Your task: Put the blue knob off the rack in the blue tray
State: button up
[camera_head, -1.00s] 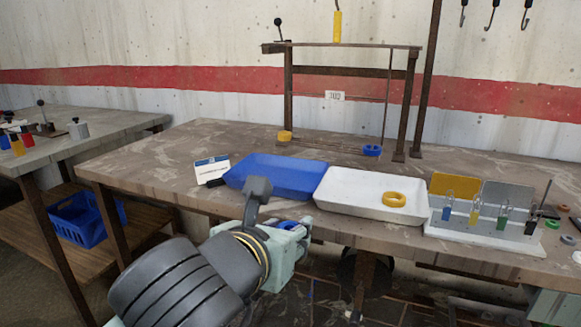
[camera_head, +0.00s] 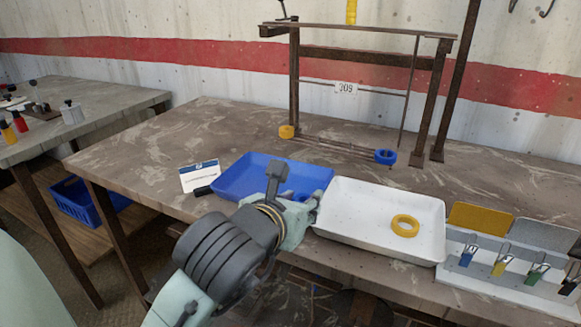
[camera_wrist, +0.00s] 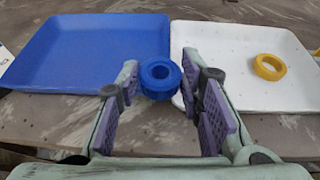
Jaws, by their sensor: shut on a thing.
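My gripper (camera_wrist: 160,84) is shut on a blue ring-shaped knob (camera_wrist: 160,76), held at the fingertips. In the wrist view the knob appears at the blue tray's right edge, by the gap to the white tray. In the head view my gripper (camera_head: 292,203) is at the blue tray's front right, and the held knob is partly hidden. The blue tray (camera_head: 245,178) shows no object lying in it. The rack (camera_head: 300,85) stands behind the trays. Another blue ring (camera_head: 386,156) is at the right end of its low rails, and a yellow ring (camera_head: 286,131) at the left end.
A white tray (camera_head: 345,200) holding a yellow ring (camera_head: 405,225) adjoins the blue tray on the right. A small card (camera_head: 199,176) stands left. A stand with coloured clips (camera_head: 500,268) is at far right. The bench's left part is clear.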

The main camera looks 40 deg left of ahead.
jog(key=w+a+p, duration=0.1)
jog(key=w+a, duration=0.1)
jog(key=w+a+p, duration=0.1)
jog(key=w+a, duration=0.2)
jog(key=w+a+f+p, duration=0.1)
jog(key=w+a, duration=0.1)
jog(key=shift+w+a, duration=0.2)
jog(key=shift+a, duration=0.05)
jog(key=shift+w+a+f+p, duration=0.15)
jog(key=shift+f+p, duration=0.3)
jog(key=shift+f, duration=0.2)
jog(key=shift+w+a+f+p, duration=0.15)
jog(key=shift+f+p, duration=0.25)
jog(key=shift+f, duration=0.75)
